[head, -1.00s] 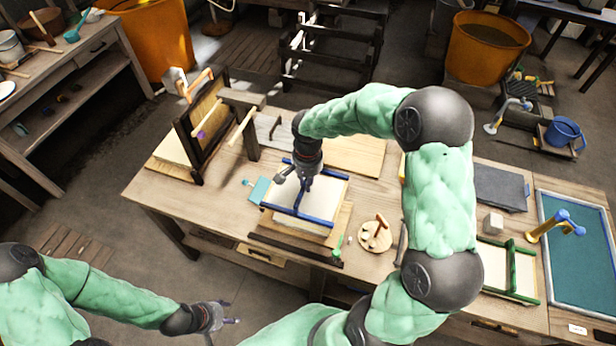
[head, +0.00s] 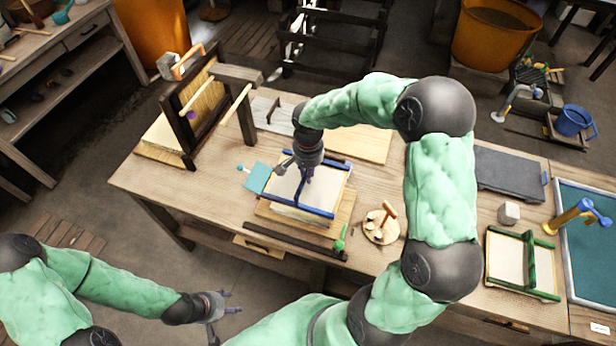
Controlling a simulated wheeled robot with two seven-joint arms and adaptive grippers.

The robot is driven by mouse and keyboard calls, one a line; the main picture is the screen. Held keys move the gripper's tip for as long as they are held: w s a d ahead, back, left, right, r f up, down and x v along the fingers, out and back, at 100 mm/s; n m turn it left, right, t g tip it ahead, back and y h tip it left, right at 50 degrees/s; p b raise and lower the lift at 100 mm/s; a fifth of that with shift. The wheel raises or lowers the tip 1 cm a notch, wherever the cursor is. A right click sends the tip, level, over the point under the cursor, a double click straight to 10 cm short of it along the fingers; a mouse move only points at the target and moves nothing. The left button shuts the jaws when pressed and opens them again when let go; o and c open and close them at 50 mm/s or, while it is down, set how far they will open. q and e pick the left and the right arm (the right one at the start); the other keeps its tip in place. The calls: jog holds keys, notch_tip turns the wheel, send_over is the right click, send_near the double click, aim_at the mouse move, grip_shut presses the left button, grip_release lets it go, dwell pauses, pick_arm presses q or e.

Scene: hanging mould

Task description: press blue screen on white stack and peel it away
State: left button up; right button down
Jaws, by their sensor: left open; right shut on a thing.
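The blue screen (head: 301,210) is a blue frame with a crossbar, lying over the white stack (head: 297,219) on a wooden board near the middle of the table. My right gripper (head: 306,182) reaches down from above and is shut on the blue screen at its crossbar. The screen looks flat on the stack; whether it touches all round cannot be told. My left gripper (head: 224,303) is open and empty, low at the left, off the table's front edge.
A teal scraper (head: 256,178) lies left of the stack. A round wooden plate (head: 381,226) with a brown-handled tool is to its right. A dark upright rack (head: 190,135) stands at the back left.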

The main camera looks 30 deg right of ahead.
aim_at(308, 186)
jog(key=shift+f, duration=0.35)
jog(key=shift+f+b, duration=2.4)
jog(key=shift+f, duration=1.15)
jog(key=shift+f+b, duration=0.75)
jog(key=shift+f, duration=0.05)
jog(key=shift+s+a+f, duration=0.1)
jog(key=shift+s+f, duration=0.05)
jog(key=shift+f, duration=0.05)
jog(key=shift+r, duration=0.15)
jog(key=shift+r+p, duration=0.6)
jog(key=shift+r, duration=0.5)
jog(key=shift+r, duration=0.1)
jog(key=shift+r, duration=0.1)
